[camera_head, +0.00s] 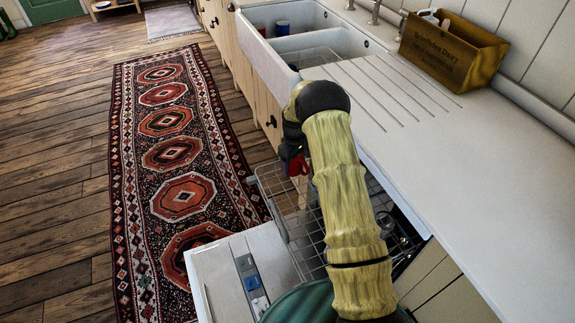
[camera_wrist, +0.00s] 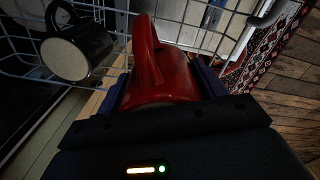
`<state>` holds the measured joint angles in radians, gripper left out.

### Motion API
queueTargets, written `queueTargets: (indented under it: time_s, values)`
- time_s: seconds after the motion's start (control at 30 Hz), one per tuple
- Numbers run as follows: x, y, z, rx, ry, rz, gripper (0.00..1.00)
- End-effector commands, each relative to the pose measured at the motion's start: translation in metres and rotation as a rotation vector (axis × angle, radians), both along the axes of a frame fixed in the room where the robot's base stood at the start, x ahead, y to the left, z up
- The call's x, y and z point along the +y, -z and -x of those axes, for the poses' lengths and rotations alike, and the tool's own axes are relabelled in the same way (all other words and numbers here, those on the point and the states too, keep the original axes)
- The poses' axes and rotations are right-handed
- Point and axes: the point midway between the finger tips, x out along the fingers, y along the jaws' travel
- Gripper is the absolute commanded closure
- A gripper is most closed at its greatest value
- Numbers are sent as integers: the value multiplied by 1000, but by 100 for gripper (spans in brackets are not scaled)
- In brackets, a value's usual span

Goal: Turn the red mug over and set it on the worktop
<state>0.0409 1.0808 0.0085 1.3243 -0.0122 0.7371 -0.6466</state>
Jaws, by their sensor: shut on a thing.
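The red mug (camera_wrist: 178,78) is between the two dark blue fingers of my gripper (camera_wrist: 166,84) in the wrist view. Its handle faces the camera. I cannot tell for sure which way up it is. In the head view, my gripper (camera_head: 290,152) is low beside the worktop edge, over the wire rack (camera_head: 308,243) of the pulled-out dishwasher. Only a bit of the red mug (camera_head: 298,166) shows there; my arm hides the rest. The pale worktop (camera_head: 455,165) lies to the right of my arm and higher than the rack.
A black mug (camera_wrist: 78,48) with a pale round end stands in the rack beside the red mug. A wooden crate (camera_head: 452,52) is at the back of the worktop. The white sink (camera_head: 282,62) holds a blue thing and a red thing. The worktop's right part is clear.

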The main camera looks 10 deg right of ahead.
Motion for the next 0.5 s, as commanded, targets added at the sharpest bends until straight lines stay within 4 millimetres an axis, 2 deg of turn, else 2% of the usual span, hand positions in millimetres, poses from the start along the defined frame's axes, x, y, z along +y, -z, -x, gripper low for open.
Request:
queueTargets:
  time_s: [0.33, 0.5]
  values:
    - [14, -1, 0, -2, -18, -1, 62]
    - [16, -6, 10, -2, 30, -1, 62]
